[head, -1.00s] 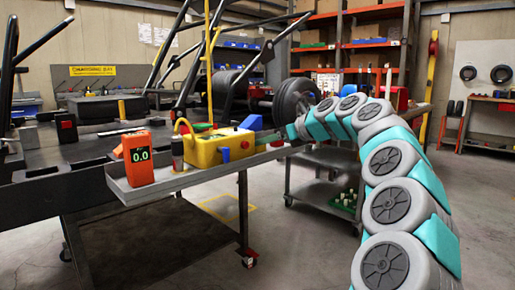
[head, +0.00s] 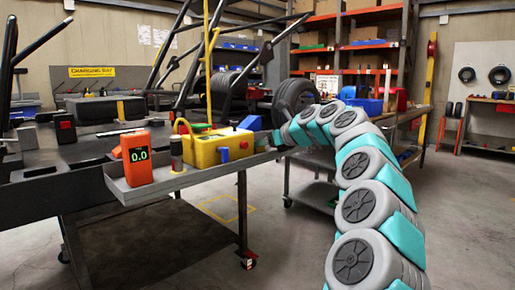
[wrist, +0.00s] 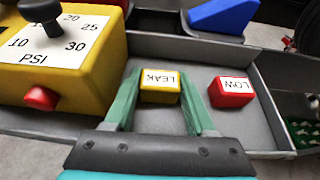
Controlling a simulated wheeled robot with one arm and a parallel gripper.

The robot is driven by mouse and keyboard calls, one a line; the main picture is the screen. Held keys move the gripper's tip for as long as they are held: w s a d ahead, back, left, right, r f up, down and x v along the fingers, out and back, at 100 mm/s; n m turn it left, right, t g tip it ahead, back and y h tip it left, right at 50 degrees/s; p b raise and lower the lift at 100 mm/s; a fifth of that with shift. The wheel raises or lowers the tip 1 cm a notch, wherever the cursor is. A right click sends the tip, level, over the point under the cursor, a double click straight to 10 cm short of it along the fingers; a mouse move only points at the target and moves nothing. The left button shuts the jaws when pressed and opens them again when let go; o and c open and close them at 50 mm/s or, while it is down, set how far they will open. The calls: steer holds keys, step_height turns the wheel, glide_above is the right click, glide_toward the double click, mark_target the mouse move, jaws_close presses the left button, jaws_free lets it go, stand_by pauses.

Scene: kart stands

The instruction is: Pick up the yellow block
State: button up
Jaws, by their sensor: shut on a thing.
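The yellow block (wrist: 160,88), with a white label reading LEAK, is between the two green fingers of my gripper (wrist: 160,78) in the wrist view. The fingers are shut on its left and right sides. It is over the grey tray (wrist: 208,62); I cannot tell whether it still touches the tray floor. In the head view my gripper is at the right end of the tray, partly hidden by the arm, and the yellow block cannot be made out there.
A red block (wrist: 231,93) labelled LOW stands just right of the right finger. A large yellow box with a PSI dial (wrist: 75,65) is close on the left. A blue wedge (wrist: 224,16) lies behind. An orange meter (head: 137,158) stands at the tray's left end.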

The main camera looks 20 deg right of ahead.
steer(key=c, duration=0.4)
